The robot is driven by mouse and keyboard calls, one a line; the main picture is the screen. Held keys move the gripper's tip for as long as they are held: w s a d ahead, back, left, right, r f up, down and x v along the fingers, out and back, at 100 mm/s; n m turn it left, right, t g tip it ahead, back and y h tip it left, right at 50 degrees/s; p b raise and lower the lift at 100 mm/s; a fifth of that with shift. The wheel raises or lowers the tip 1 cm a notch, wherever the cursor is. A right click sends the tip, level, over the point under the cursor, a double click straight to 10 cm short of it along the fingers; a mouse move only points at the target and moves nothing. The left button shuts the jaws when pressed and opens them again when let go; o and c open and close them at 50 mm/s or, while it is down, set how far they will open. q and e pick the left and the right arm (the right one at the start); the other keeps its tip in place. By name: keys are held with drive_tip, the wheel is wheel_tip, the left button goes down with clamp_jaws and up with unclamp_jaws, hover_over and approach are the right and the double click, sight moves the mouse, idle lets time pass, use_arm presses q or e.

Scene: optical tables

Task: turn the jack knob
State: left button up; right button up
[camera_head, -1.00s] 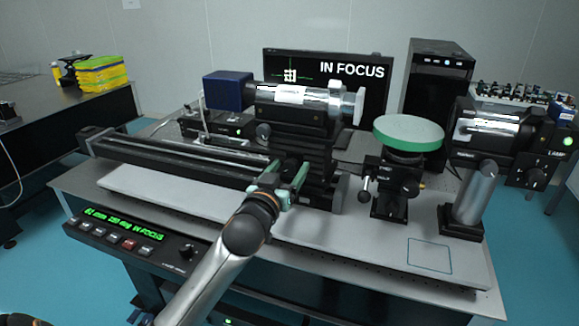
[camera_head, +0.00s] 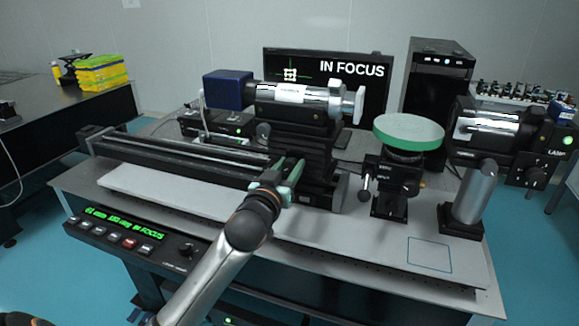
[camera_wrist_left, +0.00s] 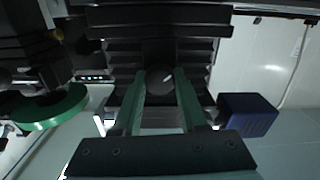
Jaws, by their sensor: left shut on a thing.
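The jack knob (camera_wrist_left: 158,80) is a dark round knob with a white mark, on the front of the black jack (camera_head: 312,160). My left gripper (camera_head: 289,173) is at the jack's front, its green fingers shut on either side of the knob, as the left wrist view (camera_wrist_left: 160,90) shows. The gripper hides the knob in the head view. A silver and black camera tube (camera_head: 290,97) with a blue end block (camera_head: 227,90) sits on top of the jack. My right gripper is not in view.
The monitor (camera_head: 352,68) reads IN FOCUS, as does the console (camera_head: 125,238). A green disc on a stage (camera_head: 408,132) and a lamp on a post (camera_head: 487,135) stand to the right. The rail (camera_head: 180,157) runs left. The plate's front right (camera_head: 385,250) is clear.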

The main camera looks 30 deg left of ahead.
use_arm(q)
clamp_jaws()
drive_tip(key=shift+r+m+p, duration=0.15)
drive_tip(key=shift+m+p, duration=0.35)
drive_tip(key=shift+p, duration=0.1)
drive_tip(key=o, duration=1.1)
unclamp_jaws()
drive_tip(key=b+v, duration=0.1)
drive_tip(key=v, duration=1.1)
drive_tip(key=shift+s, duration=0.25)
drive_tip(key=shift+d, duration=0.15)
